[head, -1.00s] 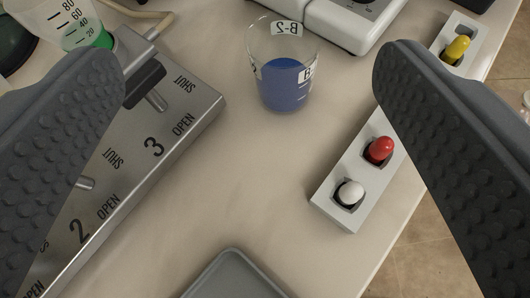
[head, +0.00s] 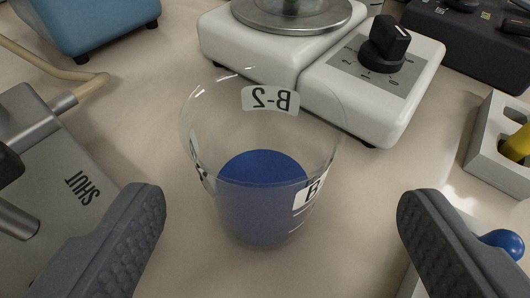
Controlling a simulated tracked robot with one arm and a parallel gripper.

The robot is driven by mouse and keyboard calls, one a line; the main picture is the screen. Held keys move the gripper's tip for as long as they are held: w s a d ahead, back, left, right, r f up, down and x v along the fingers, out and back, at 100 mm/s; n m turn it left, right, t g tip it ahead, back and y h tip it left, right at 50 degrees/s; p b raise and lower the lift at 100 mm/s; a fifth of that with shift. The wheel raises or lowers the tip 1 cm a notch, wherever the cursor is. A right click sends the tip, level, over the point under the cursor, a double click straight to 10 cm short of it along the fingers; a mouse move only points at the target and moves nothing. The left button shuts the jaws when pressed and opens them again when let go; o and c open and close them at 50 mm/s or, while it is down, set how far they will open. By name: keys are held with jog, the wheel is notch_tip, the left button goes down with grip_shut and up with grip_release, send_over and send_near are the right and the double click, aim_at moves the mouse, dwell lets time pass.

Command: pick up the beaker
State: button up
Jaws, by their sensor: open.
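The beaker (head: 262,205) is clear glass with blue liquid in its lower part and white labels, one reading B-2 in mirror image. It stands upright on the pale bench in the middle of the head view. My gripper (head: 280,220) is open and empty. Its left finger is at the lower left and its right finger at the lower right, with the beaker ahead and between them in the picture. A gap shows on both sides, and neither finger appears to touch the glass.
A white device (head: 370,75) with a black knob and round metal plate stands close behind the beaker. A metal valve panel (head: 55,200) marked SHUT is at left. A grey block (head: 490,150) with a yellow peg is at right, and a blue knob (head: 503,243) shows beside the right finger.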

aim_at(258, 208)
jog(key=shift+a+b+x, duration=0.2)
jog(key=shift+x, duration=1.1)
jog(key=shift+a+b+x, duration=0.15)
jog(key=shift+x, duration=1.2)
jog(key=c, duration=1.1)
